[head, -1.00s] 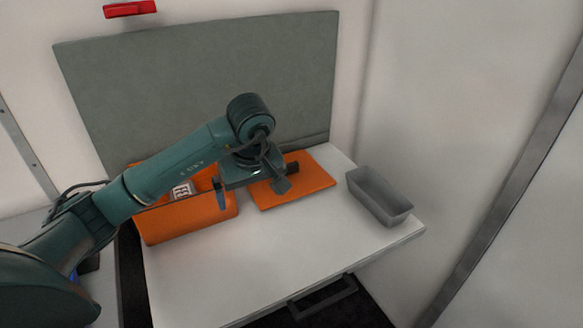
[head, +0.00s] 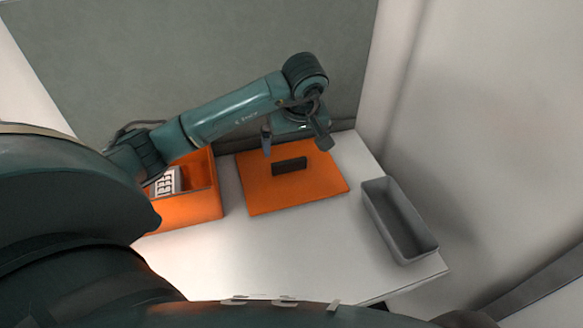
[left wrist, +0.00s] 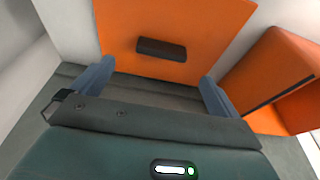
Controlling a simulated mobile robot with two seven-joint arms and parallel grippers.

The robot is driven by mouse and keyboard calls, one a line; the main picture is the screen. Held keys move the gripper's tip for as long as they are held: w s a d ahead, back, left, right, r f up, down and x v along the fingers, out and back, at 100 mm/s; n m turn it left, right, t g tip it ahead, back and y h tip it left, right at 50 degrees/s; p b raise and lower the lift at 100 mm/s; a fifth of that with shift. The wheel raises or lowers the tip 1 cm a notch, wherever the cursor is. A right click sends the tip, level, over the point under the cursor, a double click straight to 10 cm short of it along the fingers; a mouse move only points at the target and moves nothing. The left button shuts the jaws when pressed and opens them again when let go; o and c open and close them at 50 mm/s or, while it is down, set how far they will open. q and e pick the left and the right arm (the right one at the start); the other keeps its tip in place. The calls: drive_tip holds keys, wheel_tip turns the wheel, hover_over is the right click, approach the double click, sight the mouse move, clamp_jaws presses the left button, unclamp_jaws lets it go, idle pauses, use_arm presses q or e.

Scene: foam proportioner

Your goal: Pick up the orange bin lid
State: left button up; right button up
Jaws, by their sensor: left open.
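The orange bin lid (head: 305,193) lies flat on the white table, right of the orange bin. A dark block-shaped handle (head: 289,166) stands on its top. My left gripper (head: 294,141) is open and empty, above the back part of the lid and just behind the handle in the head view. In the left wrist view, the left gripper's fingers (left wrist: 155,85) are spread wide, with the lid (left wrist: 125,48) ahead and its handle (left wrist: 161,48) centred beyond the gap, apart from both fingers. My right gripper is not in view.
The open orange bin (head: 190,211) stands left of the lid with a white item (head: 166,182) inside. An empty grey tray (head: 403,222) sits to the right. A grey-green panel (head: 180,60) rises behind the table. The table front is clear.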

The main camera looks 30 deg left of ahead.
sight(289, 162)
use_arm(q)
drive_tip(key=x, duration=0.3)
drive_tip(key=shift+f, duration=0.15)
drive_tip(key=shift+a+p+x, duration=0.15)
drive_tip(key=shift+p+x, duration=0.2)
drive_tip(key=shift+x, duration=1)
drive_tip(key=shift+a+p+x, duration=0.1)
drive_tip(key=shift+p+x, duration=0.2)
drive_tip(key=shift+x, duration=1)
drive_tip(key=shift+s, duration=0.1)
drive_tip(key=shift+c, duration=0.3)
drive_tip(key=c, duration=0.9)
